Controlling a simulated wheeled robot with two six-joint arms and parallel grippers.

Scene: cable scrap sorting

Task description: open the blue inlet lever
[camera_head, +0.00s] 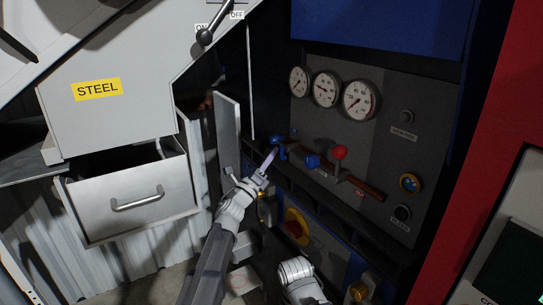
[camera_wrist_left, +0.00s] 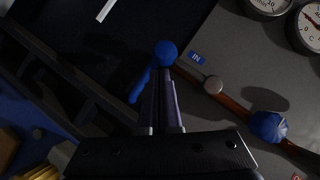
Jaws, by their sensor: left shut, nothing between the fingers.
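The blue inlet lever (camera_head: 279,142) sits at the left end of a copper pipe on the dark grey panel. In the left wrist view the blue lever (camera_wrist_left: 139,88) has a round ball (camera_wrist_left: 166,52) at its upper end, near a blue "IN" label (camera_wrist_left: 197,58). My left gripper (camera_head: 270,157) is shut and empty, its fingertips at the lever. In the left wrist view the closed fingers (camera_wrist_left: 164,80) lie just below the ball and right beside the lever arm; I cannot tell whether they touch. The fingers partly hide the lever's lower side.
A blue fitting (camera_head: 312,161) and a red-knobbed lever (camera_head: 340,153) sit further right along the pipe. Gauges (camera_head: 325,89) are above. A dark ledge (camera_head: 335,213) runs below. A grey door (camera_head: 228,135) and a drawer (camera_head: 135,200) stand to the left.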

